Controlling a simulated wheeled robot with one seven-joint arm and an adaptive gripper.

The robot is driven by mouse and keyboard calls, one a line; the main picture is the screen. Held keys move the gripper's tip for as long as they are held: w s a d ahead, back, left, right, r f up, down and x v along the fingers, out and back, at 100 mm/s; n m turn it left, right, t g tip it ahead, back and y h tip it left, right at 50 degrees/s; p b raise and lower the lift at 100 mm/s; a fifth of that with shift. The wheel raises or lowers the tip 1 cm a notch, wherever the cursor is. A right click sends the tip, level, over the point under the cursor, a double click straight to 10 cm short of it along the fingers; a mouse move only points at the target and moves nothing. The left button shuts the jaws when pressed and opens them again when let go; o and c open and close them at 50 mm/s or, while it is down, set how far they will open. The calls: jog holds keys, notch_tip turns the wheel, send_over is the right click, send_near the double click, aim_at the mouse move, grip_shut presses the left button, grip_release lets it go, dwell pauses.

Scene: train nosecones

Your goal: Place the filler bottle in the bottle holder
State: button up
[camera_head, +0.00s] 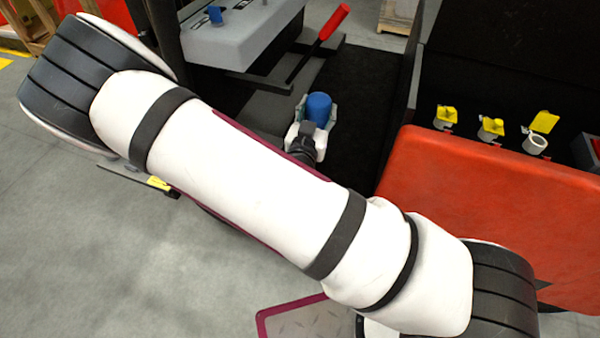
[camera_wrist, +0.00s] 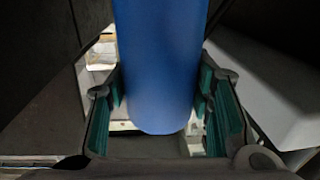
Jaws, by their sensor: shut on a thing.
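The blue filler bottle (camera_head: 319,108) is upright or nearly so between the fingers of my gripper (camera_head: 313,122), over the dark area beside the grey machine. In the wrist view the bottle (camera_wrist: 160,65) fills the middle, with the teal-padded fingers of my gripper (camera_wrist: 163,100) on both sides of it. The gripper is shut on the bottle. I cannot clearly make out the bottle holder in either view. My arm hides much of the middle of the head view.
Grey floor (camera_head: 100,260) is open at lower left.

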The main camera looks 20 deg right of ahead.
jog(key=s+f+m+g+h+b, duration=0.2)
jog(key=s+f+b, duration=0.2)
jog(key=f+b, duration=0.3)
jog(key=s+f+m+g+h+b, duration=0.2)
jog(key=s+f+b, duration=0.1)
jog(key=f+b, duration=0.4)
jog(key=shift+s+d+f+h+b, duration=0.3)
jog(key=shift+s+f+h, duration=0.1)
jog(key=shift+f, duration=0.1)
jog(key=shift+w, duration=0.1)
jog(key=w+a+f+b, duration=0.1)
jog(key=w+f+b, duration=0.1)
jog(key=w, duration=0.6)
jog(key=w+f+b, duration=0.2)
jog(key=w+b, duration=0.1)
jog(key=w, duration=0.5)
jog(key=shift+a+f, duration=0.25)
jog(key=shift+a, duration=0.15)
